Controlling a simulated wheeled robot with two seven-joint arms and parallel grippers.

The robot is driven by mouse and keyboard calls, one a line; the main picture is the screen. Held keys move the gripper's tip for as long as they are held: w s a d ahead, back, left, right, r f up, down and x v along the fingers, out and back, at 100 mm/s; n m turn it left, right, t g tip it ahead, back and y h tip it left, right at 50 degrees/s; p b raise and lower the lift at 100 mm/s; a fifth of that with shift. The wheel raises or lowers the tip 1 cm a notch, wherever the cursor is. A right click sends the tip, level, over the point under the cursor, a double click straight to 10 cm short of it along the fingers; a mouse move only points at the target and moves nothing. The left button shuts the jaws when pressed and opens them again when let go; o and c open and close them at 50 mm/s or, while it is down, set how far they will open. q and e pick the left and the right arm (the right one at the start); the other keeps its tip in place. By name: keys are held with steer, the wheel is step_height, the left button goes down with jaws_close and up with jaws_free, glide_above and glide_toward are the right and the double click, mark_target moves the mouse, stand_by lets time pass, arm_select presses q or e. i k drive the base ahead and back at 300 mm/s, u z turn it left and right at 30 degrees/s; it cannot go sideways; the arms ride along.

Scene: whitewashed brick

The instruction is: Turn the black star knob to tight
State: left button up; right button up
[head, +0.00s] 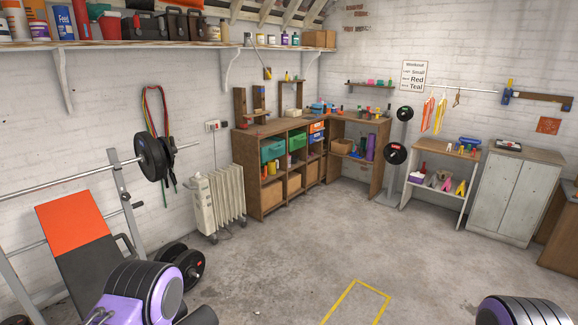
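I cannot make out a black star knob for certain in the head view. A small dark fitting (137,204) sticks out from the grey upright of the weight rack at the left, but it is too small to tell its shape. Purple and black parts of my own arms show at the bottom left and bottom right. Neither gripper's fingers are in view.
A bench with a red-orange top (70,215) and a barbell (85,180) stand at the left. A white oil radiator (218,203), wooden shelf unit (262,200) and pale cabinet (515,195) line the walls. The concrete floor (310,235) is mostly clear, with yellow tape (352,283).

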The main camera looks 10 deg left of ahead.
mark_target(125, 196)
steer(key=u, duration=0.1)
steer(key=i, duration=2)
steer(key=u, duration=1.05)
steer(key=i, duration=1.65)
steer(key=u, duration=0.85)
